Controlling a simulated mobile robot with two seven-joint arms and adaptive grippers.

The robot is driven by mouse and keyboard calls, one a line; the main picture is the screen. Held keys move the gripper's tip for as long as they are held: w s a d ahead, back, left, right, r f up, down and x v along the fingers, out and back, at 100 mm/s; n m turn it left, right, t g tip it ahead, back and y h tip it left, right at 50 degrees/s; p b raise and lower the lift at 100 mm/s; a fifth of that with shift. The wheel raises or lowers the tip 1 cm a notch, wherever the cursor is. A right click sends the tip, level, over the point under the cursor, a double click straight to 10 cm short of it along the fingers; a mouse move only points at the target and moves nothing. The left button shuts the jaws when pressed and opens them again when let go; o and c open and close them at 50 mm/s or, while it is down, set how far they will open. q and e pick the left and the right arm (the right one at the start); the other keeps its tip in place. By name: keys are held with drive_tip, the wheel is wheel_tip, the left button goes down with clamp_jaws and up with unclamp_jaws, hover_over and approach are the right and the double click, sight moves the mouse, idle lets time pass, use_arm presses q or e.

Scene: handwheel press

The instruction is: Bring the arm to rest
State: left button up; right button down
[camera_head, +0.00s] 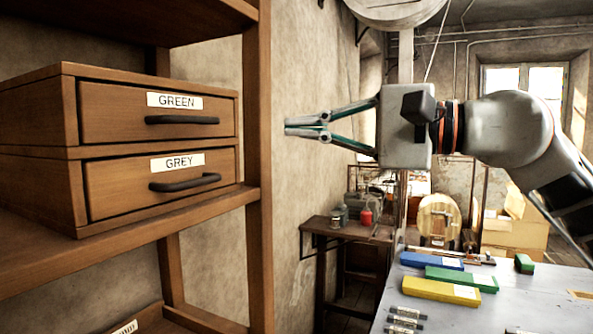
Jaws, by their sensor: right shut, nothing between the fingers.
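My right gripper (290,127) reaches in from the right at the middle of the head view. Its fingers point left and are shut with nothing between them. It hangs in the air beside the shelf's front post, apart from the drawers. The GREEN drawer (110,122) and the GREY drawer (120,190) both look closed on the wooden shelf at left. Each has a dark handle and a white label. My left gripper is not in view.
The wooden shelf post (258,240) stands left of the gripper. A grey table (520,300) at lower right holds a blue box (430,261), a green box (462,278) and a yellow box (440,291). A small side table (335,227) stands against the wall.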

drive_tip(key=w+d+f+n+t+h, duration=0.2)
drive_tip(key=d+f+n+t, duration=0.2)
drive_tip(key=f+n, duration=0.75)
drive_tip(key=w+d+f+n+t+h, duration=0.15)
drive_tip(key=d+f+n+t, duration=0.4)
drive_tip(key=f, duration=1.15)
drive_tip(key=w+d+f+n+t+h, duration=0.2)
drive_tip(key=w+d+f+n+t, duration=0.1)
drive_tip(key=f+n, duration=0.9)
drive_tip(key=s+d+f+m+g+h, duration=0.1)
drive_tip(key=s+d+f+m+h, duration=0.2)
drive_tip(key=f, duration=0.5)
drive_tip(key=s+d+f+m+g+h, duration=0.1)
drive_tip(key=s+f+m, duration=0.1)
drive_tip(key=f+m, duration=0.4)
drive_tip(key=s+d+f+m+g+h, duration=0.1)
drive_tip(key=s+d+f+m+h, duration=0.2)
drive_tip(key=f, duration=0.6)
drive_tip(key=s+d+f+m+g+h, duration=0.1)
drive_tip(key=s+f+m+g, duration=0.4)
drive_tip(key=s+f, duration=1.1)
drive_tip(key=d+f+m, duration=0.1)
drive_tip(key=m, duration=0.2)
drive_tip(key=shift+s+d+g, duration=0.35)
drive_tip(key=shift+s, duration=0.05)
